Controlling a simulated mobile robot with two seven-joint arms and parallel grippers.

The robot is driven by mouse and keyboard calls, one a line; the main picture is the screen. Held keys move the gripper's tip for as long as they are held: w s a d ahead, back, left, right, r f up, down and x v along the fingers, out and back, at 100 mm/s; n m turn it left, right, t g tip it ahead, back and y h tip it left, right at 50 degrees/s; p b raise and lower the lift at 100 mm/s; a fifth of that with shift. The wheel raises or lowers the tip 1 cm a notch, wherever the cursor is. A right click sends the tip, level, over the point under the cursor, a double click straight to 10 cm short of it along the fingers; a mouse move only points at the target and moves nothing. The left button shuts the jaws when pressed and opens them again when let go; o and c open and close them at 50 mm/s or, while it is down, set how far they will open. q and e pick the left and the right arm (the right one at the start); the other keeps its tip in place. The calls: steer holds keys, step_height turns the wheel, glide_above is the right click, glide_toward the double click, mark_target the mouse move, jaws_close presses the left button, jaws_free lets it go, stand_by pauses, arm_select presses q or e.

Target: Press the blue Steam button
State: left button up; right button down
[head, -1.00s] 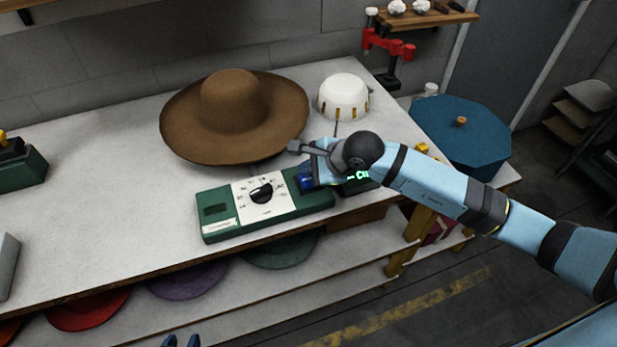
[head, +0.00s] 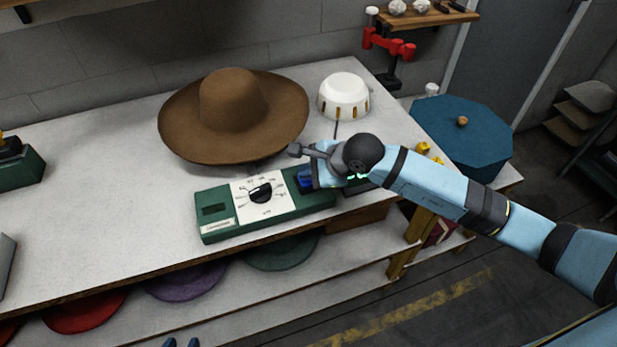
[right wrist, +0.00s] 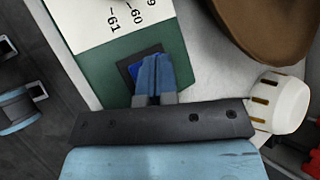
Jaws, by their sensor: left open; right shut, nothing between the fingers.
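The green control box (head: 215,222) lies on the bench with a white dial face and black knob (head: 261,192). The blue Steam button (head: 305,182) sits in a dark frame at the box's right end. In the right wrist view the button (right wrist: 133,71) shows beside my right gripper (right wrist: 155,58), whose closed fingers cover part of it. I cannot tell whether the fingertips touch it. In the head view my right gripper (head: 315,182) points down over the button, its tips partly hidden. Only the fingertips of my left gripper (head: 181,342) show, apart and empty, at the bottom edge.
A brown hat (head: 232,110) lies behind the box, with a white domed block (head: 343,96) to its right. A teal octagonal lid (head: 463,138) stands beyond the bench's right end. Several coloured discs lie on the shelf below.

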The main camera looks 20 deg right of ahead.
mark_target(308, 180)
steer(key=shift+f+b, duration=0.3)
steer(key=shift+f, duration=0.05)
steer(key=shift+r, duration=0.15)
stand_by(0.4)
steer(key=shift+r+p, duration=0.4)
steer(key=shift+r, duration=0.4)
steer(key=shift+r+p, duration=1.15)
steer(key=shift+r, duration=1.4)
